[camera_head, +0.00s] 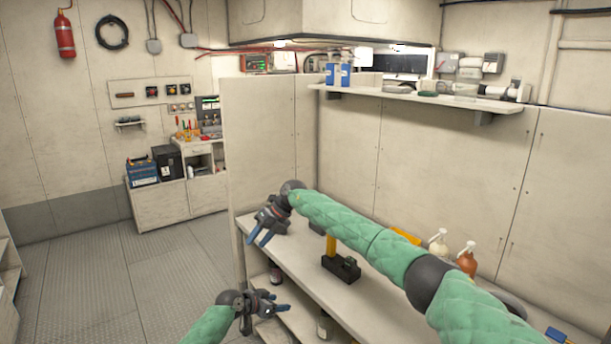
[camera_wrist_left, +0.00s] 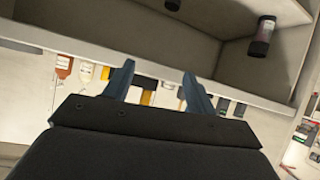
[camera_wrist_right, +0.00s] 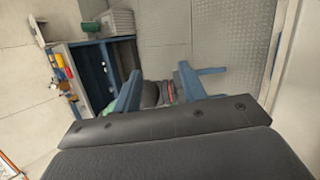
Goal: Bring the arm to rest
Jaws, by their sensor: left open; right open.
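My right arm, in a green quilted sleeve, reaches across the workbench from the lower right in the head view. Its gripper (camera_head: 258,236) is open and empty at the bench's left end, beside the partition. The right wrist view shows its two blue fingers (camera_wrist_right: 158,88) apart with nothing between them. My left gripper (camera_head: 262,312) is low in the head view, in front of the bench's lower shelf. In the left wrist view its blue fingers (camera_wrist_left: 157,82) are spread and empty.
The workbench (camera_head: 305,262) holds a black block with a yellow upright (camera_head: 341,266) and two pump bottles (camera_head: 438,242). A jar (camera_head: 275,273) stands on the shelf below. The partition (camera_head: 262,140) rises at the bench's left end. Open floor (camera_head: 110,275) lies to the left.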

